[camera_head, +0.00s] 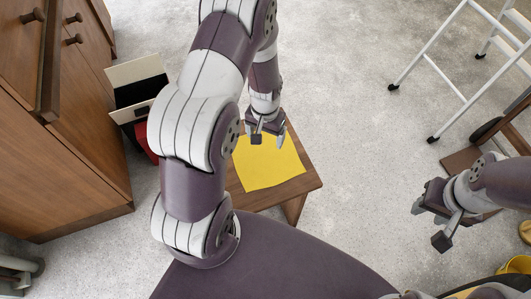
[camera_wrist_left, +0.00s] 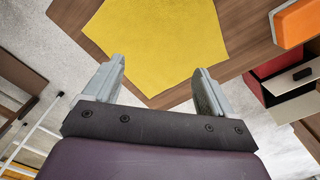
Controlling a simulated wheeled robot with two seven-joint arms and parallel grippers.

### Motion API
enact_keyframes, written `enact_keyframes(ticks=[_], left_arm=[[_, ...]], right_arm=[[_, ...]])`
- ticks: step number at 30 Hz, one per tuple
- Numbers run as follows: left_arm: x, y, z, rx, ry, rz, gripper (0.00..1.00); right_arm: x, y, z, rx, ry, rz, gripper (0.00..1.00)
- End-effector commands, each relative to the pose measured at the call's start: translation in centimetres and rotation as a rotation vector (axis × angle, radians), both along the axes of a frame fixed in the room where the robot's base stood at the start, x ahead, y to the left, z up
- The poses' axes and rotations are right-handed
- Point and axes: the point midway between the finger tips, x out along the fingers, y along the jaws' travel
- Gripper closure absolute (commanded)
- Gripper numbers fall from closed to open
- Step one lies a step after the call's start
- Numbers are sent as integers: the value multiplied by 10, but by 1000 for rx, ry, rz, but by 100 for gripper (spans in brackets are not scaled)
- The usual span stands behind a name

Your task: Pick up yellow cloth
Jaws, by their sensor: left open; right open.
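The yellow cloth (camera_head: 268,164) lies flat on a small wooden stool or table (camera_head: 306,179) in the head view. It fills the upper middle of the left wrist view (camera_wrist_left: 155,40). My left gripper (camera_head: 267,138) is open and empty, over the cloth's far edge in the head view. In the left wrist view its two fingers (camera_wrist_left: 158,88) are spread apart with the cloth's near corner between and beyond them. I cannot tell the exact height above the cloth. My right gripper (camera_head: 430,225) is open and empty at the right, far from the cloth.
A wooden cabinet (camera_head: 90,130) stands at the left, with an open box (camera_head: 138,85) beside it. An orange object (camera_wrist_left: 298,22) sits on the wood in the left wrist view. A white ladder (camera_head: 450,85) stands at the upper right. Concrete floor (camera_head: 340,90) is clear between.

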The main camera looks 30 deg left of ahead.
Motion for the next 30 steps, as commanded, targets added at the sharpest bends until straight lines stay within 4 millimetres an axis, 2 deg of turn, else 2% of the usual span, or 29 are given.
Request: enact_keyframes(ticks=[8,15,21,29,30], left_arm=[[0,0,-34,0,-5,-9,15],[0,0,-81,0,-5,-8,15],[0,0,-99,0,-5,-8,15],[0,0,-99,0,-4,-8,15],[0,0,-99,0,-4,-8,18]], right_arm=[[0,0,-34,0,0,0,57],[0,0,-82,0,0,0,57],[0,0,-90,0,0,0,57],[0,0,-89,0,0,0,57],[0,0,-89,0,0,0,57]])
